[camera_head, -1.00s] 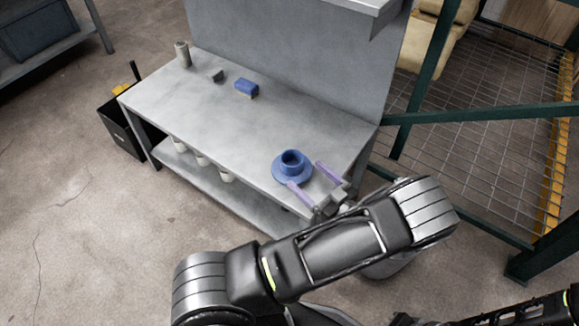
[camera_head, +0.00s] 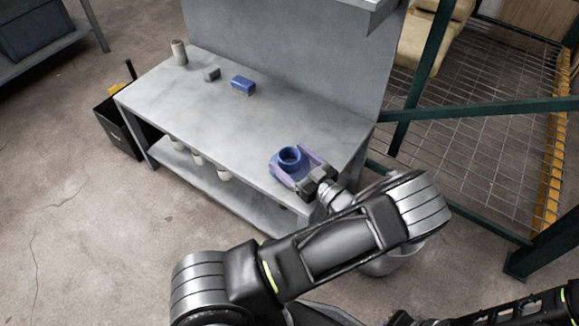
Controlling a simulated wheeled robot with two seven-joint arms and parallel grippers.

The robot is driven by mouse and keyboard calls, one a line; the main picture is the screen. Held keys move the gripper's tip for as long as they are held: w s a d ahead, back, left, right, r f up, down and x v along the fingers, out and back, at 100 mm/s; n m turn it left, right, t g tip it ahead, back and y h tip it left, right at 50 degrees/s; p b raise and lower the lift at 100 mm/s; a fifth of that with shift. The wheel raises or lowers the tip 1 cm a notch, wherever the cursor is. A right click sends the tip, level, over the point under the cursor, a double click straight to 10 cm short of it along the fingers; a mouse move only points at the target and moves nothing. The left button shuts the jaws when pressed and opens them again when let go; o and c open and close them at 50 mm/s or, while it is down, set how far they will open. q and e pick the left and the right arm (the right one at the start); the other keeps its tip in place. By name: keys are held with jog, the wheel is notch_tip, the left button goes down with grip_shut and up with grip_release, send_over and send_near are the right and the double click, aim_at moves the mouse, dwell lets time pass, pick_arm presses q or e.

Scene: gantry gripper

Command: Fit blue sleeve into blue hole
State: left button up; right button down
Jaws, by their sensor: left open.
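The blue sleeve (camera_head: 290,154), a round collar on a wide flange, stands upright on the bench near its front right corner. My left gripper (camera_head: 292,163) reaches in from the lower right, its pale purple fingers open on either side of the sleeve. I cannot tell whether the fingers touch it. A blue block (camera_head: 243,85) lies farther back on the bench; no hole in it can be made out from here. My right gripper is not in view.
The grey bench (camera_head: 200,117) is bare between the block and the sleeve. A small dark grey block (camera_head: 212,74) and a grey cylinder (camera_head: 179,52) stand at the back left. White cups (camera_head: 197,158) sit on the lower shelf. A grey panel (camera_head: 290,60) closes the back.

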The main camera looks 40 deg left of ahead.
pick_arm(q)
jog(key=shift+w+a, duration=0.1)
jog(key=shift+a, duration=0.45)
jog(key=shift+c, duration=0.5)
jog(key=c, duration=1.6)
jog(key=shift+r, duration=0.15)
notch_tip(320, 180, up, 10)
jog(key=p, duration=0.2)
jog(key=shift+p, duration=0.4)
